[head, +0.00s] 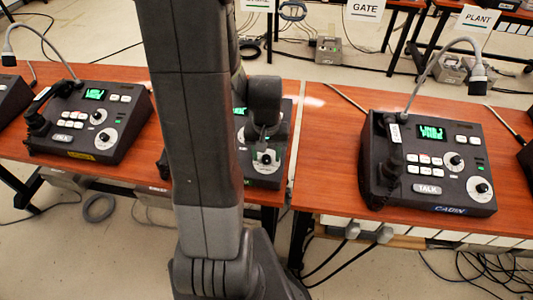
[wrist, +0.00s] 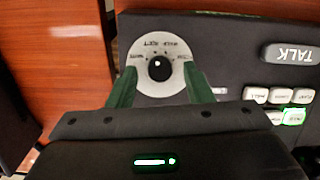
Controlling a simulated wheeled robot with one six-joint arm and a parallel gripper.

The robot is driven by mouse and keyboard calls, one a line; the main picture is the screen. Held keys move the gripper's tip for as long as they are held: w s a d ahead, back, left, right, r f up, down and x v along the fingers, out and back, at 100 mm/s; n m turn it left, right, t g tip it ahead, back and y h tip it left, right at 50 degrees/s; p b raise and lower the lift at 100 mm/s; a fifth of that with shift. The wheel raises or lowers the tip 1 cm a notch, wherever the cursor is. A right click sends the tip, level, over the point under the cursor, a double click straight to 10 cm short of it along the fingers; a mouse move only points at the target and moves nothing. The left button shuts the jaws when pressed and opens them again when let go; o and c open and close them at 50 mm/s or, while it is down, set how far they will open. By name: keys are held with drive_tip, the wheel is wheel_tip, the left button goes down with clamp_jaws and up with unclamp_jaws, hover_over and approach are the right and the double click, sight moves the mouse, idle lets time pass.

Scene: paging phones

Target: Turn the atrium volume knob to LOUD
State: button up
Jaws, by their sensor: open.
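My gripper (head: 264,135) is over the middle desk phone (head: 262,180), partly hidden behind my arm in the head view. In the wrist view my gripper (wrist: 159,78) is open, with its green fingers on either side of a black knob (wrist: 160,68). The knob has a white spot and sits on a white round dial (wrist: 150,45) with small upside-down lettering, too blurred to read surely. I cannot tell whether the fingers touch the knob. The dial also shows in the head view (head: 267,160). The middle phone's name label is hidden or unreadable.
An upside-down TALK button (wrist: 290,53) and several white buttons, one lit green (wrist: 292,117), lie right of the knob. A phone labelled CABIN (head: 440,208) stands at right; another phone (head: 85,120) stands at left. GATE (head: 364,8) and PLANT (head: 479,19) signs hang behind.

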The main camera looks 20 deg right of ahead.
drive_tip(key=shift+f, duration=0.15)
drive_tip(key=shift+c, duration=0.3)
drive_tip(key=c, duration=0.9)
drive_tip(key=shift+c, duration=0.2)
drive_tip(key=shift+m, duration=0.3)
drive_tip(key=m, duration=0.3)
drive_tip(key=shift+s+d+t+y, duration=0.1)
drive_tip(key=shift+t+y, duration=0.2)
drive_tip(key=shift+y, duration=0.1)
drive_tip(key=m+t, duration=0.1)
drive_tip(key=m, duration=0.3)
drive_tip(key=shift+s, duration=0.1)
drive_tip(key=m+t, duration=0.1)
drive_tip(key=m, duration=0.3)
drive_tip(key=shift+s+y, duration=0.1)
drive_tip(key=shift+y, duration=0.2)
drive_tip(key=shift+s+m+t, duration=0.1)
drive_tip(key=shift+m+t, duration=0.4)
drive_tip(key=shift+m, duration=1.5)
